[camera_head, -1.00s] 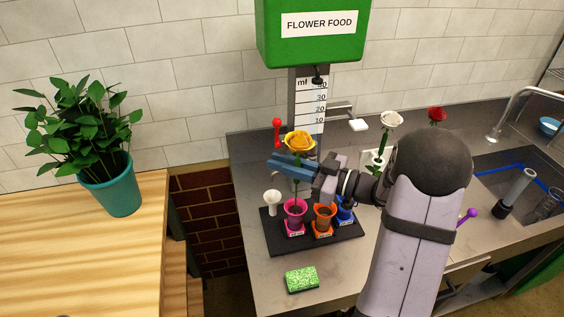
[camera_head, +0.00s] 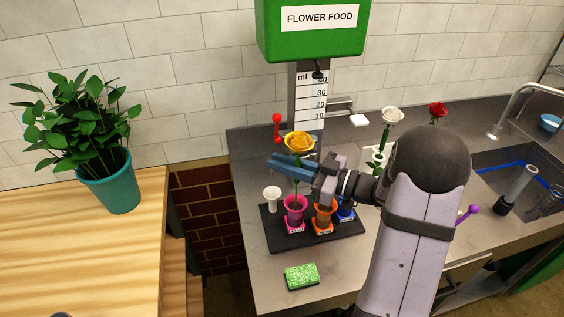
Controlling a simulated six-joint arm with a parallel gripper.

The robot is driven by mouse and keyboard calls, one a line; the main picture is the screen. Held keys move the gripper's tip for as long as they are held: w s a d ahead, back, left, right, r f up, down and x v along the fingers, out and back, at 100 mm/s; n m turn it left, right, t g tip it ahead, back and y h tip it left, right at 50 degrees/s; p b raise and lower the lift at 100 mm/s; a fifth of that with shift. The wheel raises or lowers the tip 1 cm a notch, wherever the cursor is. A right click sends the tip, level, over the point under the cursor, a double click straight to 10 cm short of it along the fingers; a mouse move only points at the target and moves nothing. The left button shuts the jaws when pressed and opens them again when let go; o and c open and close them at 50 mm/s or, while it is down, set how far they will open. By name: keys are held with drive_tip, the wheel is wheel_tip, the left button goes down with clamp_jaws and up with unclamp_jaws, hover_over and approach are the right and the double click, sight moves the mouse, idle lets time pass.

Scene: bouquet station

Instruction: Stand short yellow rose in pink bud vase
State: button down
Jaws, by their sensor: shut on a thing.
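The yellow rose (camera_head: 299,142) stands upright with its bloom just above my gripper (camera_head: 291,169). My gripper is shut on its stem. The stem runs down from the fingers toward the pink bud vase (camera_head: 295,211), and its lower end appears to be inside the vase mouth. Whether it touches the bottom is hidden.
An orange vase (camera_head: 323,219) and a blue vase (camera_head: 346,214), partly hidden by my arm, stand to the right. A green sponge (camera_head: 301,276) lies in front. The green flower food dispenser (camera_head: 311,45) hangs behind.

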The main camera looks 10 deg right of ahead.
idle(0.3)
drive_tip(key=c, duration=1.7)
unclamp_jaws()
drive_tip(key=shift+o, duration=0.6)
drive_tip(key=o, duration=0.5)
drive_tip(key=shift+d, duration=0.1)
drive_tip(key=shift+p+v, duration=0.3)
drive_tip(key=shift+v, duration=2.1)
drive_tip(key=shift+s, duration=0.1)
drive_tip(key=shift+v, duration=2.45)
